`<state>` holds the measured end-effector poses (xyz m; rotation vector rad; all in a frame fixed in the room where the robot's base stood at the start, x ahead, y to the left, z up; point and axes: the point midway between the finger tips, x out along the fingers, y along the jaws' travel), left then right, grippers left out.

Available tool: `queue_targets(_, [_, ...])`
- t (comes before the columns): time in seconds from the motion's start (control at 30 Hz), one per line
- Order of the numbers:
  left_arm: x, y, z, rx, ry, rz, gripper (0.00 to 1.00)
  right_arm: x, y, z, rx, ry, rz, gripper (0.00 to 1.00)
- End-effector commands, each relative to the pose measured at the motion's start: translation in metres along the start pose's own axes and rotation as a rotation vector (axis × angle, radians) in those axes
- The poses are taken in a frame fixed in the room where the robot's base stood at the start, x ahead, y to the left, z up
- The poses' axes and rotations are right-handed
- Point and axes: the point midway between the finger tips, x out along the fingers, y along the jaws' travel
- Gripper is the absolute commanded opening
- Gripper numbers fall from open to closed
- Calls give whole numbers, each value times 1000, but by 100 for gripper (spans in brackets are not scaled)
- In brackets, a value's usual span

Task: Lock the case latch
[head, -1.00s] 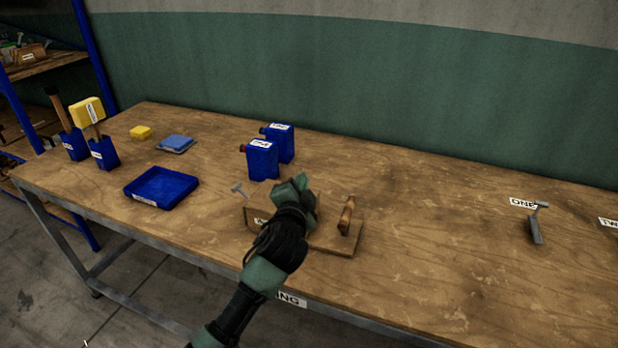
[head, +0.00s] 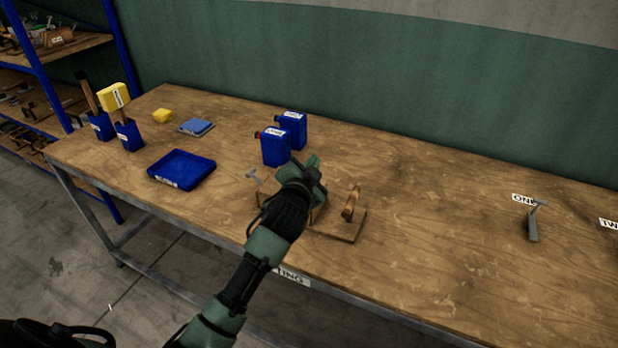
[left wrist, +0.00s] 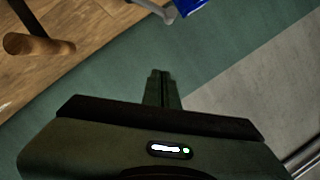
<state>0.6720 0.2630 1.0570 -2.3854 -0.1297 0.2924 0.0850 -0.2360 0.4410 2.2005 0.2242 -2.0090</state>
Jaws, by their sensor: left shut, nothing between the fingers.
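A wooden block (head: 264,201) on the bench is mostly hidden behind my left arm. A flat wooden board (head: 335,231) with an upright wooden handle (head: 350,203) lies just right of my gripper. I cannot tell which part is the case latch. My left gripper (head: 313,168) is shut and empty, above the block and left of the handle. In the left wrist view, its closed fingertips (left wrist: 161,74) are apart from the round wooden handle (left wrist: 38,45) and a grey metal piece (left wrist: 155,10). My right gripper is not in view.
Two blue canisters (head: 275,148) stand behind the gripper. A blue tray (head: 182,169), a blue pad (head: 196,127), a yellow block (head: 163,116) and blue holders (head: 129,136) are at the left. A metal tool (head: 533,222) stands at the right. The bench between is clear.

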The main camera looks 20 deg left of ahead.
Motion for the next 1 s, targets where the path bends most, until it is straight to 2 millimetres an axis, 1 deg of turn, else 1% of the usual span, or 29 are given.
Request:
queue_targets(0.03, [-11, 6, 6, 1, -2, 4, 0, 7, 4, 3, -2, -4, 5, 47])
queue_targets(0.2, [-44, 5, 6, 1, -1, 4, 0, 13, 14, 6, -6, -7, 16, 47])
queue_targets(0.3, [-62, 5, 6, 1, -1, 4, 0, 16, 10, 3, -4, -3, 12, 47])
queue_targets(0.43, [-79, 5, 5, 2, -2, 4, 0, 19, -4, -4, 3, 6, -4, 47])
queue_targets(0.5, [-84, 4, 5, 2, -2, 4, 0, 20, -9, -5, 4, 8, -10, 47])
queue_targets(0.6, [-89, 4, 4, 2, -2, 4, 0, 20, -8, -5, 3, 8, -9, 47])
queue_targets(0.8, [-90, 3, 4, 2, -3, 4, 0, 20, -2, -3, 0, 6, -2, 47])
queue_targets(1.0, [-90, 3, 4, 2, -3, 4, 0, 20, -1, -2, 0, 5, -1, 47])
